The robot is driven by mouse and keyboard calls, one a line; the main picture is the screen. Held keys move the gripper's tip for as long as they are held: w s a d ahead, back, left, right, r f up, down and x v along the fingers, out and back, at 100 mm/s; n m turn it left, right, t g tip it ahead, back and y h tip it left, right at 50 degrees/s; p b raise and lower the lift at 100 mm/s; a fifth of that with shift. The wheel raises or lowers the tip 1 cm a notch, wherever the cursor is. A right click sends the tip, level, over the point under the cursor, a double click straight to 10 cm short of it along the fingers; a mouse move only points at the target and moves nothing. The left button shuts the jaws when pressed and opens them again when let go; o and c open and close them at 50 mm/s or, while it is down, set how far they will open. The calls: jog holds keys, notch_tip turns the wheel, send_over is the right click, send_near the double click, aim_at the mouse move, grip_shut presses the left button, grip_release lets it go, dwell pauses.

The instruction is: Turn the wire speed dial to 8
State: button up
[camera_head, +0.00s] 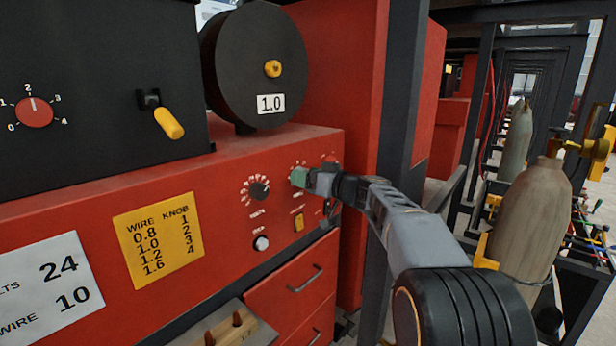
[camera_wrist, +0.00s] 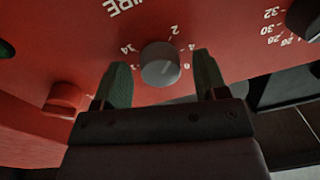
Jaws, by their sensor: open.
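The wire speed dial is a round grey knob (camera_wrist: 160,66) on the red panel. In the wrist view it has white numbers around it, 2, 4 and 14 among them, and part of the word WIRE above. I cannot clearly make out where its pointer is. My gripper (camera_wrist: 161,62) is open, with one green fingertip on each side of the knob. I cannot tell whether they touch it. In the head view my gripper (camera_head: 301,178) is at the panel's right side and hides most of this dial.
A black dial (camera_head: 259,188) with white marks sits left of my gripper. Below are a pale knob (camera_head: 261,243) and a yellow switch (camera_head: 298,222). A red knob (camera_wrist: 63,98) is near the left fingertip. A sign (camera_head: 48,286) reads 24 and wire 10. A dark post (camera_head: 402,90) stands beside my arm.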

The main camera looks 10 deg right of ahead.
jog(key=c, duration=0.9)
jog(key=shift+f+b, duration=0.1)
jog(key=shift+b, duration=0.2)
